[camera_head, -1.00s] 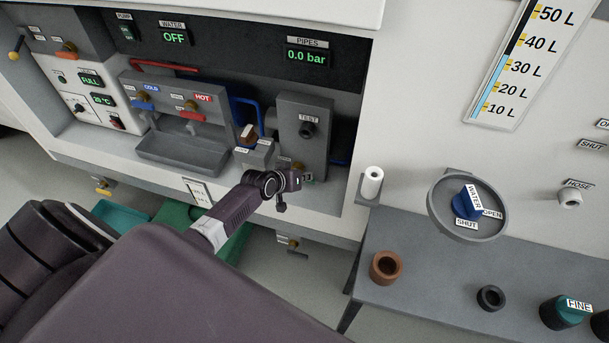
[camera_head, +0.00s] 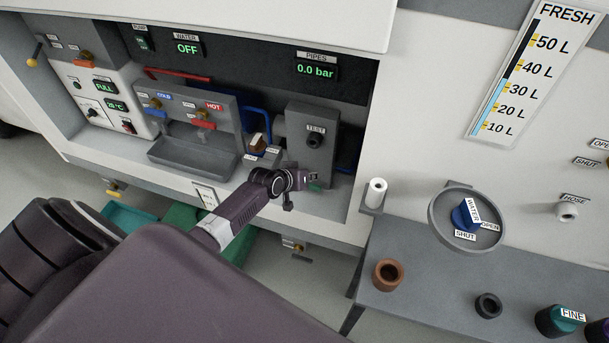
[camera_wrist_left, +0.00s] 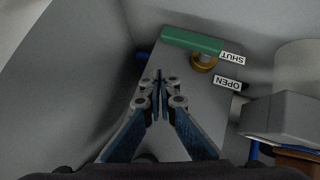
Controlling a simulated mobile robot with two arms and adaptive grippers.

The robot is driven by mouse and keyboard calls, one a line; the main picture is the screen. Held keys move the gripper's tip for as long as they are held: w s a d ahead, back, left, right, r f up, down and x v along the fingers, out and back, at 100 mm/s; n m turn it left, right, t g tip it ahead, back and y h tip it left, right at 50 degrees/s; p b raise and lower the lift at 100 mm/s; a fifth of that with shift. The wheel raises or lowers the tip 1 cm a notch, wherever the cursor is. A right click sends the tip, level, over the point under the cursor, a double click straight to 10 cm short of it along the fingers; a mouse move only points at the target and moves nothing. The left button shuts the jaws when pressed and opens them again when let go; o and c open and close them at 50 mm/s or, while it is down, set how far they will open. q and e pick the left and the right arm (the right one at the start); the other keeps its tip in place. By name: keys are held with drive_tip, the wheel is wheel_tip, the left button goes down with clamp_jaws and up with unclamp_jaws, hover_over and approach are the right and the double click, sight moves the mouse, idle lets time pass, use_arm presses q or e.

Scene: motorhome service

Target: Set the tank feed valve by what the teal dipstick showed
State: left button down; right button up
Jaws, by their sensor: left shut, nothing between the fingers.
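In the left wrist view a green lever (camera_wrist_left: 192,40) lies across a brass hub (camera_wrist_left: 204,62) on a grey block. Its right end is beside a SHUT label (camera_wrist_left: 232,58); an OPEN label (camera_wrist_left: 228,83) is below. I cannot tell that this is the tank feed valve. A sliver of green (camera_head: 316,188) shows in the head view beside my left gripper (camera_head: 312,179). My left gripper is shut and empty; its tips (camera_wrist_left: 160,78) are left of and below the hub, apart from the lever in the picture. I cannot make out a teal dipstick. My right gripper is not in view.
A grey TEST housing (camera_head: 311,143) stands just behind my left gripper. A sink (camera_head: 192,156) with taps is to its left. A round dish (camera_head: 433,222) holds a blue WATER knob (camera_head: 462,215). The FRESH gauge (camera_head: 515,75) reads a little above 30 L. PIPES display (camera_head: 317,69) reads 0.0 bar.

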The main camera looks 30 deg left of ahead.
use_arm(q)
drive_tip(key=s+d+r, duration=0.1)
drive_tip(key=s+r, duration=0.5)
drive_tip(key=shift+s+d+r, duration=0.15)
drive_tip(key=shift+s+d, duration=0.15)
drive_tip(key=shift+s, duration=0.1)
